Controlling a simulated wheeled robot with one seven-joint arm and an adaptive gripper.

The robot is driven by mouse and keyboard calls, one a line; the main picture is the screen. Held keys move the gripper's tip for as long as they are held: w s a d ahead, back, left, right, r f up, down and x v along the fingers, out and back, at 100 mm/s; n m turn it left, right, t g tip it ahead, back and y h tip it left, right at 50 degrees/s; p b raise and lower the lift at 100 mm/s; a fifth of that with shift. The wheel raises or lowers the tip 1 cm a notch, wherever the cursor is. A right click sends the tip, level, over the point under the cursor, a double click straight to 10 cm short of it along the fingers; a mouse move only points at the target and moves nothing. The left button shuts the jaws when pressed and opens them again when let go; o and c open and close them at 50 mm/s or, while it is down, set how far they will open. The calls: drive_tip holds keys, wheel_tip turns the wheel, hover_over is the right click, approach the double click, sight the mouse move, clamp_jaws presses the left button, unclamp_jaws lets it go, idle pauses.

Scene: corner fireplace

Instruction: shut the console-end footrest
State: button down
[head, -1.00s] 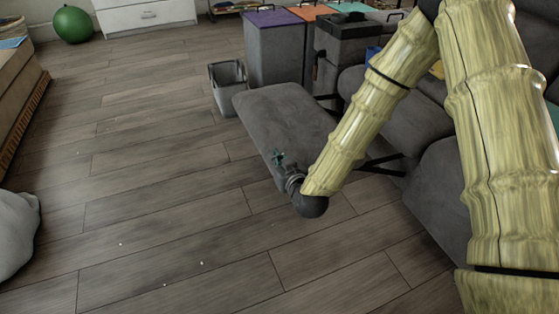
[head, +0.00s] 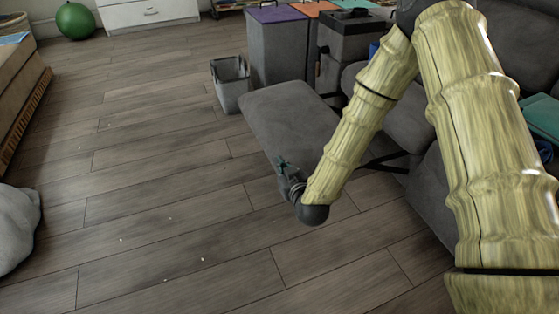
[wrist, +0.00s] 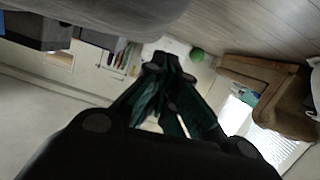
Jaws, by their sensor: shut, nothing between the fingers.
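The footrest (head: 290,115) is a dark grey padded panel. It stands extended from the grey sofa seat (head: 392,122) on a dark metal linkage (head: 385,164), above the floor. My gripper (head: 283,163) is at the near left edge of the footrest in the head view. I cannot tell whether it touches the panel. In the wrist view the dark green fingers (wrist: 172,92) are together with nothing between them. A grey padded surface (wrist: 110,14), likely the footrest, fills the top left there. My arm hides part of the sofa and linkage.
A grey bin (head: 230,84) stands just beyond the footrest. Bins with purple (head: 277,15) and orange lids stand behind it. A grey beanbag (head: 17,228) is at left, a green ball (head: 75,20) far back. The wooden floor (head: 150,170) left of the footrest is clear.

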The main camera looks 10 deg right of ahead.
drive_tip(key=w+d+f+n+h+b, duration=0.1)
drive_tip(key=d+f+n+b, duration=0.1)
drive_tip(key=d+f, duration=0.55)
drive_tip(key=w+d+f+n+t+b, duration=0.15)
drive_tip(key=d+f, duration=0.25)
drive_tip(key=f, duration=0.6)
drive_tip(key=w+d+f+n+h+b, duration=0.1)
drive_tip(key=w+d+f+n+b, duration=0.15)
drive_tip(key=d+f, duration=0.45)
drive_tip(key=w+d+f+n+b, duration=0.1)
drive_tip(key=w+d+f+n, duration=0.1)
drive_tip(key=d, duration=0.6)
drive_tip(key=w+d+f+n+t+b, duration=0.1)
drive_tip(key=d+f, duration=0.3)
drive_tip(key=d, duration=0.4)
drive_tip(key=w+d+f+n+h+b, duration=0.1)
drive_tip(key=w+d+f+n+b, duration=0.1)
drive_tip(key=d, duration=0.6)
drive_tip(key=shift+w+f+n, duration=0.6)
drive_tip(key=shift+f+n, duration=0.25)
drive_tip(key=shift+n, duration=0.15)
drive_tip(key=shift+w+d+r+b, duration=0.1)
drive_tip(key=shift+d+b, duration=0.1)
drive_tip(key=shift+d, duration=0.15)
drive_tip(key=shift+w+d+b, duration=0.1)
drive_tip(key=shift+d+b, duration=0.05)
drive_tip(key=shift+d, duration=0.2)
drive_tip(key=shift+t, duration=0.25)
